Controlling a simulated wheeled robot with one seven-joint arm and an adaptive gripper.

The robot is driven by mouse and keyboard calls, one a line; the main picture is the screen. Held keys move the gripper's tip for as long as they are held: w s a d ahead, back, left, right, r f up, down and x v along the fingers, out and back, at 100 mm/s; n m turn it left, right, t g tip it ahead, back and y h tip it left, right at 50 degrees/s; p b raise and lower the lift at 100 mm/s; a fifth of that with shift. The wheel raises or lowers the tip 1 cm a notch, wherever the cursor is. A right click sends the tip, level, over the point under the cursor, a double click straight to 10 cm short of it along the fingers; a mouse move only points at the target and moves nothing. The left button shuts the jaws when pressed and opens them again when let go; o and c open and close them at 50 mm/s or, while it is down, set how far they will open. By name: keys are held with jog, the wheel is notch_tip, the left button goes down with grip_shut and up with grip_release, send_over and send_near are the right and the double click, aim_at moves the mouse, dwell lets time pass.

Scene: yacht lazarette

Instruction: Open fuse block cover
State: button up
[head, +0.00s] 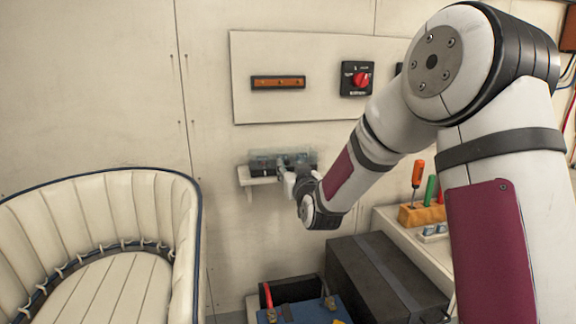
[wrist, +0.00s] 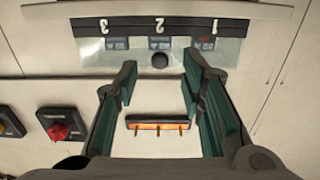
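The fuse block (head: 264,170) sits on a small white wall shelf (head: 258,182), with a clear cover (head: 262,158) over it that looks shut. In the wrist view the clear cover (wrist: 90,51) is at the top, with the numbers 1, 2 and 3 upside down and a round black knob (wrist: 159,61) in its middle. My gripper (wrist: 159,72) is open, with one finger to each side of the knob. In the head view my gripper (head: 288,178) is at the block's right end and hides part of it. I cannot tell whether the fingers touch the cover.
A wall panel above holds an orange bus bar (head: 278,82) and a red rotary switch (head: 361,79). Below stand a blue battery (head: 318,311) and a dark box (head: 385,275). A tool rack (head: 421,214) is at right, a cream seat (head: 150,205) at left.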

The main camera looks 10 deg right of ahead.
aim_at(287, 163)
jog(key=shift+w, duration=1.7)
grip_shut()
